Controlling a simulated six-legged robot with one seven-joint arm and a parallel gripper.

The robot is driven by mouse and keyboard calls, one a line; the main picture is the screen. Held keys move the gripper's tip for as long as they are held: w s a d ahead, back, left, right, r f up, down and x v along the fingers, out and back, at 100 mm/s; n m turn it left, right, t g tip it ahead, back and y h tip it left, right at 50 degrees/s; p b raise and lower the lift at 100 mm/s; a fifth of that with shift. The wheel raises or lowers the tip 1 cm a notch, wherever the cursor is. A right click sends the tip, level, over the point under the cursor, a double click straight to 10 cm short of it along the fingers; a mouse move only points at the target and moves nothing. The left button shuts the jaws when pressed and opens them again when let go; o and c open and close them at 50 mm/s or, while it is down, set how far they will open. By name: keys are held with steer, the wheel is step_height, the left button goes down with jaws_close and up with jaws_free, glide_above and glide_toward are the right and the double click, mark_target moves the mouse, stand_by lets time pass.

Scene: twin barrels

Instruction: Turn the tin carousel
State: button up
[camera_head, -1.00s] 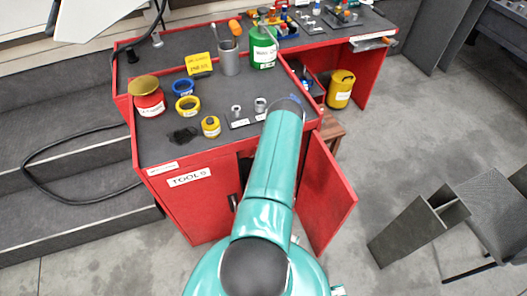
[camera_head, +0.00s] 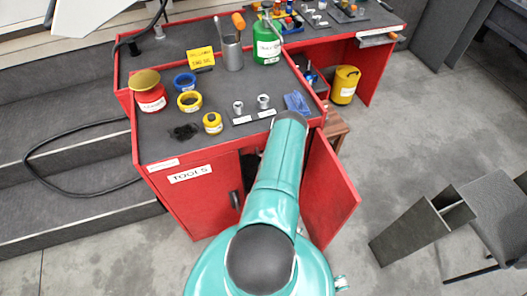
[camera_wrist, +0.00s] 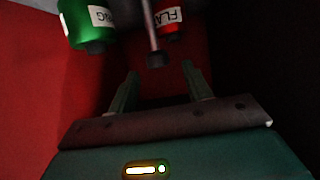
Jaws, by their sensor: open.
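The wrist view looks into a dark red-walled space. A green tin (camera_wrist: 85,22) with a white label stands out at its upper left, and a red tin (camera_wrist: 170,18) with a label reading "FLA" upside down is at the top. A grey rod (camera_wrist: 153,38) with a dark end lies between the tins. These look like parts of the tin carousel; the rest of it is out of view or dark. My gripper (camera_wrist: 163,78) is open and empty, its two fingers apart below the rod and tins. The head view hides my gripper behind my arm, at the open red cabinet (camera_head: 190,195).
The cabinet's open door (camera_head: 330,185) stands close on the right of my arm. The bench top holds a red tin (camera_head: 150,97), tape rolls, sockets and a green bottle (camera_head: 267,45). A yellow can (camera_head: 344,85) and a grey chair (camera_head: 490,215) stand further right.

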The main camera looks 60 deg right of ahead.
steer(key=shift+x, duration=1.55)
jaws_close()
